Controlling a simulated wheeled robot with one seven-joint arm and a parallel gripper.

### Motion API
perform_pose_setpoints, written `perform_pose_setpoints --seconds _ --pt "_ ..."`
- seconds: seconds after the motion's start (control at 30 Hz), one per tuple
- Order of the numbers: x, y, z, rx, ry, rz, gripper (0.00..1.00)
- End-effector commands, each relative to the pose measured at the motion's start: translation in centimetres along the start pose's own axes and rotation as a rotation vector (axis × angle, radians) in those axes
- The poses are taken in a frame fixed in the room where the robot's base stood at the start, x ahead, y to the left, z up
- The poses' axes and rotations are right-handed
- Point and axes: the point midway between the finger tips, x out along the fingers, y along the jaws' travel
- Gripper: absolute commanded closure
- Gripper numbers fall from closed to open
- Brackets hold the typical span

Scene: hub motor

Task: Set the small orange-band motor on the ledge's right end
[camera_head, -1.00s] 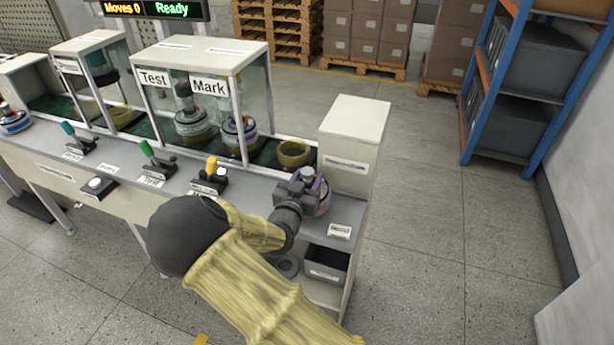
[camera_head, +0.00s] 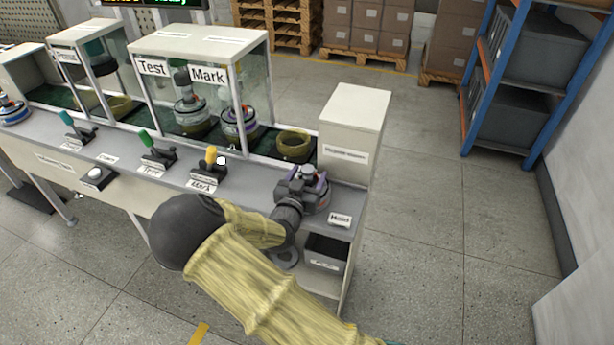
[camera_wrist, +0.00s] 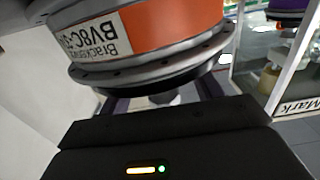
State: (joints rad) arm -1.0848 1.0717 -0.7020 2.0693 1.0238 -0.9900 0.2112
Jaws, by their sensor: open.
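The small motor (camera_head: 321,192) stands at the right end of the grey ledge (camera_head: 348,203), mostly hidden behind my gripper in the head view. In the wrist view the motor (camera_wrist: 165,28) fills the top, upside down, with a wide orange band, a white label and a grey flange. My gripper (camera_head: 303,180) is at the motor. Its jaws are open, with the finger parts low in the wrist view, close to the motor's flange side. Whether the fingers touch the motor cannot be told.
A cream box (camera_head: 352,130) stands right behind the ledge's end. A small card (camera_head: 340,219) lies near the front edge, above a dark bin (camera_head: 326,252). A yellow-handled lever (camera_head: 210,160) and the Mark booth (camera_head: 205,95) are to the left. Floor on the right is clear.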

Motion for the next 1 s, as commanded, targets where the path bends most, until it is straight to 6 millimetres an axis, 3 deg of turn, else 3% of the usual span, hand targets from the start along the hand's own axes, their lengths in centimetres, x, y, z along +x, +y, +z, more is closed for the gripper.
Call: perform_pose_setpoints --seconds 0.1,0.27,0.73,1.0 --pt "0.0 0.0 -0.3 0.0 0.0 0.0 0.35" --pt "-1.8 -0.1 -0.1 0.001 -0.001 -0.003 0.35" --pt "-10.5 -0.1 -0.1 0.0 -0.001 -0.003 0.35" --pt "-12.1 0.0 -0.2 0.0 0.0 0.0 0.35"
